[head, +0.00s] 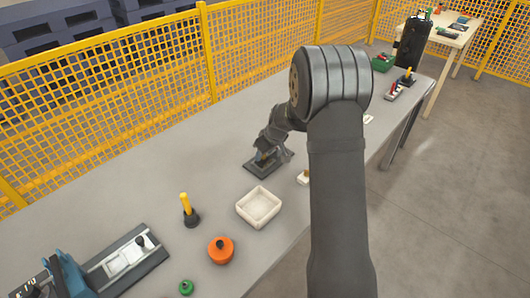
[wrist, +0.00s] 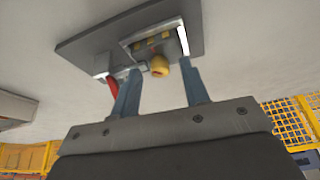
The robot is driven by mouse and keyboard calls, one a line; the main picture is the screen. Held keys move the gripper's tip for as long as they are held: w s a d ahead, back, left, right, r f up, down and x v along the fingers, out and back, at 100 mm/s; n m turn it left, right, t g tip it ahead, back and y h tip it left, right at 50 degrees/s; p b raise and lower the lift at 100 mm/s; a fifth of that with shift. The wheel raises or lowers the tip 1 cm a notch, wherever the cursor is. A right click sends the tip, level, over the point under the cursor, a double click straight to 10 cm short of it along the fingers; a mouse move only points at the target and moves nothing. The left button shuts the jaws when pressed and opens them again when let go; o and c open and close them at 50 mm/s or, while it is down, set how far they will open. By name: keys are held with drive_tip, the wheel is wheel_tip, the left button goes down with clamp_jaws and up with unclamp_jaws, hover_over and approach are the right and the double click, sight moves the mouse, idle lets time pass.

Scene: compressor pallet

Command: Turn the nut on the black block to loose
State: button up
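In the wrist view a dark plate (wrist: 90,45) on the table carries a small fixture (wrist: 150,38) with yellow-and-black markings. A rounded yellow, brass-like part (wrist: 160,67) sticks out from it; I cannot tell for sure that it is the nut. My gripper (wrist: 162,76) is open, with one blue-grey finger on each side of the yellow part and gaps between. A red part (wrist: 112,86) shows beside the left finger. In the head view my gripper (head: 266,156) is over the dark plate (head: 262,171) and hides most of the fixture.
A white square tray (head: 259,207), an orange round part (head: 221,250), a yellow-handled piece (head: 187,210) and a green knob (head: 186,287) stand on the table in front. A grey fixture (head: 125,256) lies front left. A yellow mesh fence (head: 110,95) runs behind.

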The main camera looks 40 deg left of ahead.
drive_tip(key=v, duration=1.2)
idle(0.3)
drive_tip(key=a+r+m+h, duration=0.4)
drive_tip(key=a+r+m, duration=0.15)
drive_tip(key=m, duration=1.25)
drive_tip(key=f, duration=1.6)
drive_tip(key=shift+w+f, duration=0.25)
drive_tip(key=shift+f, duration=0.1)
clamp_jaws()
